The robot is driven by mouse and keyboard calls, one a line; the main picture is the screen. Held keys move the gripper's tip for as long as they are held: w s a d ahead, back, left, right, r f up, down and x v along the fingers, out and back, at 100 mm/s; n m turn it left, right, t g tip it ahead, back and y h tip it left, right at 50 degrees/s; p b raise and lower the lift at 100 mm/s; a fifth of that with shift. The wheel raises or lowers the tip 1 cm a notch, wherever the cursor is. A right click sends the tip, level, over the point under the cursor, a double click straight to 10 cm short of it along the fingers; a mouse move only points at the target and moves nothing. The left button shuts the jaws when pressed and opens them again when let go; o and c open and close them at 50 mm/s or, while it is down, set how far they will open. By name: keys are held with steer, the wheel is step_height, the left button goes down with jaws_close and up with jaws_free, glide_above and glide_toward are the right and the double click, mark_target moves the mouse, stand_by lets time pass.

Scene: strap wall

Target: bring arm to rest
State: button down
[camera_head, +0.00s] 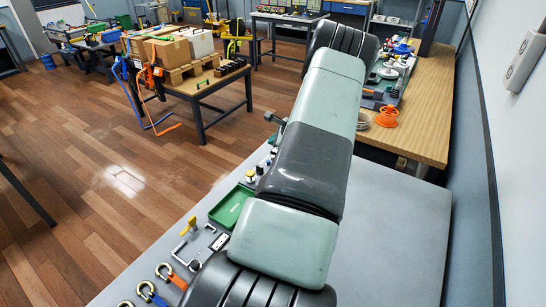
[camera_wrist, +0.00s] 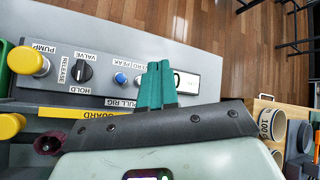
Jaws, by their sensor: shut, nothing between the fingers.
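My gripper (camera_wrist: 159,66) shows in the wrist view as two teal fingers pressed together, with nothing between them. The fingers overlap a grey control panel (camera_wrist: 60,98) and hide part of its lettering and display; I cannot tell whether they touch it. In the head view my arm crosses the middle of the picture from the bottom to the top and hides much of the bench behind it. My gripper's fingers cannot be made out there.
The panel carries a yellow knob (camera_wrist: 28,62), a black valve knob (camera_wrist: 82,72) and a blue button (camera_wrist: 120,78). The grey bench (camera_head: 392,235) is bare on the right. A green tray (camera_head: 231,207) and several hooks lie left of my arm. An orange spool (camera_head: 387,116) stands on the wooden bench (camera_head: 433,95).

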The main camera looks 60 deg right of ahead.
steer(key=shift+r, duration=0.7)
stand_by(0.4)
